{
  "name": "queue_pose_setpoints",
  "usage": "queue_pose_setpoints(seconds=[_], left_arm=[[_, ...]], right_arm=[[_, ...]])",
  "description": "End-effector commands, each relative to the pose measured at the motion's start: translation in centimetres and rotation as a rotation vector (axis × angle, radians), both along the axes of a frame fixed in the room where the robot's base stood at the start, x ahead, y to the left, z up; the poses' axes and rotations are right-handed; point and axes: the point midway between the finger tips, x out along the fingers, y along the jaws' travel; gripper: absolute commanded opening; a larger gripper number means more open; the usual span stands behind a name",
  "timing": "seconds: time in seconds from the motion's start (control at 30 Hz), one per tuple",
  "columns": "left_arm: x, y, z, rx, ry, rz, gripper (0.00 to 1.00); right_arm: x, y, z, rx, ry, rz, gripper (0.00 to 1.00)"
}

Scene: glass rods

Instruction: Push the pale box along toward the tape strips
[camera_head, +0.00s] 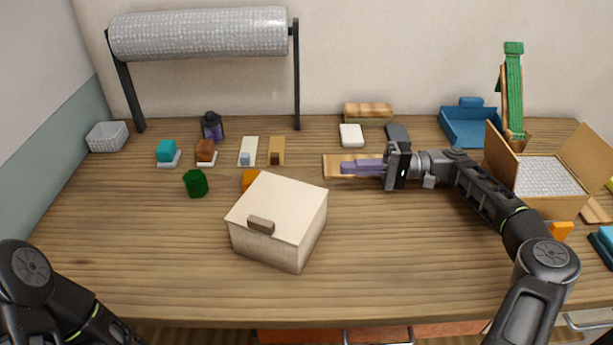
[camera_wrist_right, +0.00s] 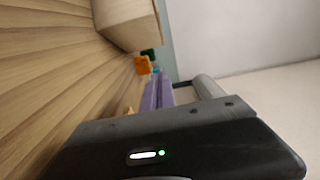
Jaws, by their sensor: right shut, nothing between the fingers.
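I cannot surely make out tape strips. Of my left arm only a link shows at the lower left; its gripper is out of view.
An orange block (camera_head: 250,179) sits right behind the box, and a green cylinder (camera_head: 195,183) stands to its left. Small blocks on pads, a dark lantern (camera_head: 212,126) and a large roll (camera_head: 200,34) are farther back. An open carton (camera_head: 530,175) is right. The front table is clear.

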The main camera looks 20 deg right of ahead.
Motion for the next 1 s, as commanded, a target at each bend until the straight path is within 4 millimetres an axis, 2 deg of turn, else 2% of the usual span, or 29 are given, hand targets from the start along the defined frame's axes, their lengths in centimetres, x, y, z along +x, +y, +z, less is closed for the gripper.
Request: queue_pose_setpoints(seconds=[0.17, 0.37, 0.57, 0.8, 0.9, 1.0], left_arm=[[0.0, 0.0, 0.1, 0.000, 0.000, 0.000, 0.00], [0.0, 0.0, 0.5, 0.000, 0.000, 0.000, 0.00], [0.0, 0.0, 1.3, 0.000, 0.000, 0.000, 0.00], [0.0, 0.0, 2.3, 0.000, 0.001, 0.000, 0.00], [0.0, 0.0, 3.8, 0.000, 0.001, 0.000, 0.00], [0.0, 0.0, 4.5, 0.000, 0.002, -0.001, 0.00]], right_arm=[[0.0, 0.2, 0.0, 0.000, 0.000, 0.001, 0.00], [0.3, 1.8, 0.2, 0.002, 0.001, 0.003, 0.00], [1.0, 5.2, 0.3, 0.003, 0.000, 0.004, 0.00], [2.1, 10.1, 0.2, 0.002, 0.000, 0.004, 0.00], [0.6, 10.5, 0.5, 0.003, 0.003, 0.000, 0.00], [-0.4, 11.0, 0.4, 0.002, 0.002, 0.000, 0.00]])
